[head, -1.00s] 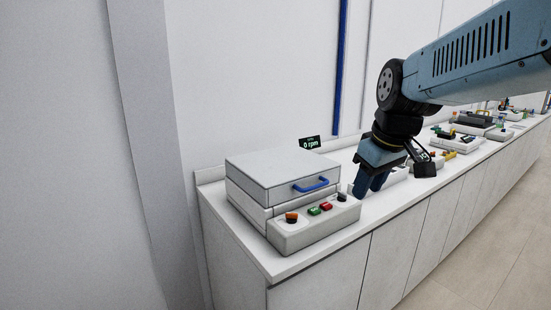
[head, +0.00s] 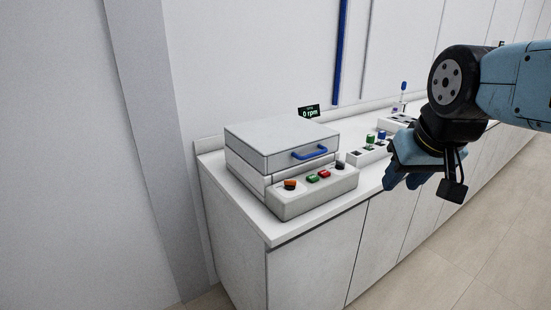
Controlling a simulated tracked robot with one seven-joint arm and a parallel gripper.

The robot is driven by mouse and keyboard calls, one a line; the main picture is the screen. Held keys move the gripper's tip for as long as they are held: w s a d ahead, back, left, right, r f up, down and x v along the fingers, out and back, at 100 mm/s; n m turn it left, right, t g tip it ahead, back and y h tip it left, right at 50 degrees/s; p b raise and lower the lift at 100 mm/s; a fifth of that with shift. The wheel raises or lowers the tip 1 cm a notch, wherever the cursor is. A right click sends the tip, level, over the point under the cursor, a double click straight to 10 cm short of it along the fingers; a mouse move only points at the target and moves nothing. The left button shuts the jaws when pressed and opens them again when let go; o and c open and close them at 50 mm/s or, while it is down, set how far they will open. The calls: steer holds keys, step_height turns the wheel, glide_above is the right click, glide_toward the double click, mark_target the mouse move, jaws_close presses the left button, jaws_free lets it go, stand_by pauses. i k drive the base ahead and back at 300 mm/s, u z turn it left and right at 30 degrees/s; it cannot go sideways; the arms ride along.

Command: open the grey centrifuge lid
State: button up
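The grey centrifuge (head: 314,195) stands at the left end of the white counter. Its lid (head: 270,141) is a flat light-grey box top, lying shut, with a blue handle (head: 309,153) on its front face. The front panel has orange, green, red and dark controls. A small display (head: 309,112) behind it reads 0 rpm. My gripper (head: 405,181) is to the right of the centrifuge, at the counter's front edge, apart from the handle. Its blue fingers point down-left, and the gap between them cannot be made out.
A white rack (head: 374,150) with a green-capped item stands right of the centrifuge. Another white unit (head: 397,121) with a blue-topped item is further back. The wall is behind the counter (head: 272,236). The floor (head: 450,260) in front is clear.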

mark_target(271, 145)
steer(key=u, duration=1.2)
steer(key=k, duration=0.85)
steer(key=z, duration=0.6)
steer(key=i, duration=1)
